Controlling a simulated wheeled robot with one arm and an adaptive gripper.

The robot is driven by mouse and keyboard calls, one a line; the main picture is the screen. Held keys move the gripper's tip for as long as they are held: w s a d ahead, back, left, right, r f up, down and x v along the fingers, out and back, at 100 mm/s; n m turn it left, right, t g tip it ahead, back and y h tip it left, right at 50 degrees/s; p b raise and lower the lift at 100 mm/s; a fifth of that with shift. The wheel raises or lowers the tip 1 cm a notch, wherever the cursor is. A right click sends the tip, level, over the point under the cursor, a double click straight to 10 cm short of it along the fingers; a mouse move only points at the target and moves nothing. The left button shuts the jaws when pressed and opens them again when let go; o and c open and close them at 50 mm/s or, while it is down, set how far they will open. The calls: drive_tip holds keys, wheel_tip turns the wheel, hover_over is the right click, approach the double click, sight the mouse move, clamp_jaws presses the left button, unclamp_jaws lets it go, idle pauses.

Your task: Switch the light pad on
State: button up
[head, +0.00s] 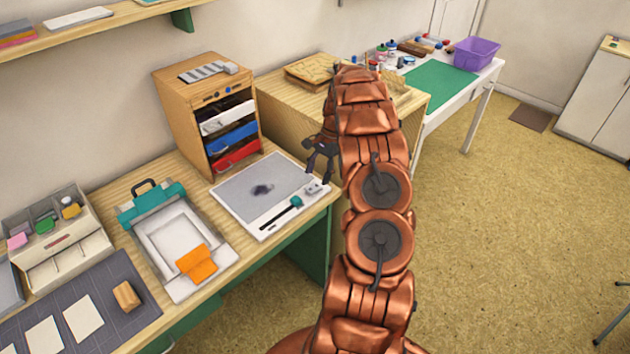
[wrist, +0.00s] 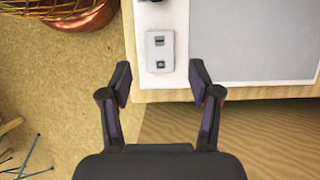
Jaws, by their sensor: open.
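The light pad (head: 262,189) is a flat white-framed board with a grey panel, lying on the desk near its right end. Its grey panel also shows in the wrist view (wrist: 250,40), and it looks unlit. A small light-grey switch box (wrist: 160,51) with two dark marks sits on the pad's white border; it also shows in the head view (head: 316,190). My gripper (wrist: 160,85) is open and empty, its fingertips either side of the box's near end in the picture. In the head view my gripper (head: 318,158) is above the pad's right end, partly hidden by my arm.
A black-handled tool (head: 282,213) lies on the pad's front border. A wooden drawer unit (head: 207,105) stands behind the pad. A teal-and-white press (head: 165,235) is to the left. The desk edge is close beside the switch box, with open floor beyond.

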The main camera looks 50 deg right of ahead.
sight(313, 188)
drive_tip(key=shift+p+x, duration=0.5)
drive_tip(key=shift+x, duration=1.4)
drive_tip(key=shift+c, duration=0.2)
drive_tip(key=c, duration=1.1)
drive_tip(key=shift+a+f+h+b, duration=0.1)
drive_tip(key=shift+a+h+b, duration=0.05)
drive_tip(key=shift+h+b, duration=0.85)
drive_tip(key=shift+b, duration=0.4)
drive_tip(key=shift+a+h+b, duration=0.35)
drive_tip(key=shift+h+b, duration=0.95)
drive_tip(key=shift+b, duration=0.3)
